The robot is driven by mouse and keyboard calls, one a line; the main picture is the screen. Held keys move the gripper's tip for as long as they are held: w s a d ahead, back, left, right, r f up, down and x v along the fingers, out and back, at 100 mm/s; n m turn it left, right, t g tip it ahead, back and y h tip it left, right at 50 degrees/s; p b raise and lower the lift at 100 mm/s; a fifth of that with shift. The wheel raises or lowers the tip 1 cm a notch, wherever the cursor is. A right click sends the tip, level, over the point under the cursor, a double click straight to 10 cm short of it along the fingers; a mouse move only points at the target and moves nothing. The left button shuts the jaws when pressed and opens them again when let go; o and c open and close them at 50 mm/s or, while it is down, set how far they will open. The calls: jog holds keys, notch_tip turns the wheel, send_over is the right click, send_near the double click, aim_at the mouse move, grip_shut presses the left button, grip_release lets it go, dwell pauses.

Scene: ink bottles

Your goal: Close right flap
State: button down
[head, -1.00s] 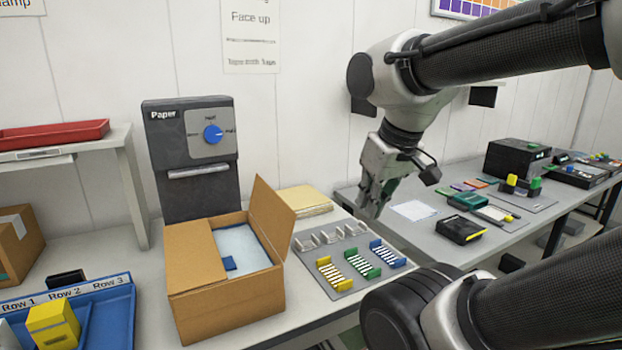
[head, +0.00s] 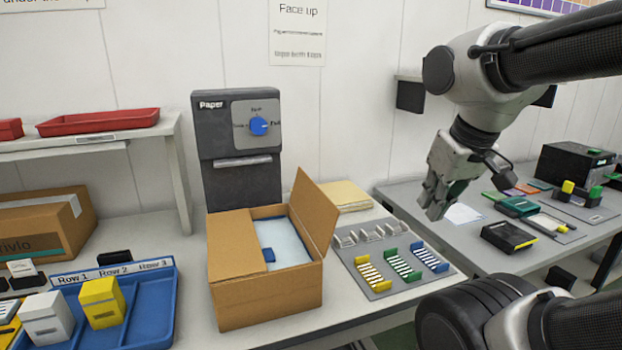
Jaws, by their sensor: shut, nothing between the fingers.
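An open cardboard box (head: 268,299) stands on the table. Its left flap (head: 235,245) lies flat over the left part of the opening. Its right flap (head: 315,212) stands up and leans outward to the right.
A grey tray (head: 366,281) with yellow, green and blue racks lies right of the box. A dark paper dispenser (head: 226,185) stands behind it. A stack of tan folders (head: 345,195) lies behind the flap.

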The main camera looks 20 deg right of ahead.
jog(key=w+d+m+g+y, duration=0.3)
jog(key=w+m, duration=0.5)
jog(key=w, duration=0.8)
jog(key=w+a+r+m+g+y, duration=0.1)
jog(key=w+a+r+m+y, duration=0.25)
jog(key=w+a+m, duration=0.35)
jog(key=m, duration=0.3)
send_near(310, 206)
jog(key=shift+w+f+h, duration=0.15)
jog(key=shift+f, duration=0.65)
jog(key=shift+w+f+h, duration=0.1)
jog(key=shift+w+f, duration=0.1)
jog(key=shift+f, duration=0.55)
jog(key=shift+a+r, duration=0.1)
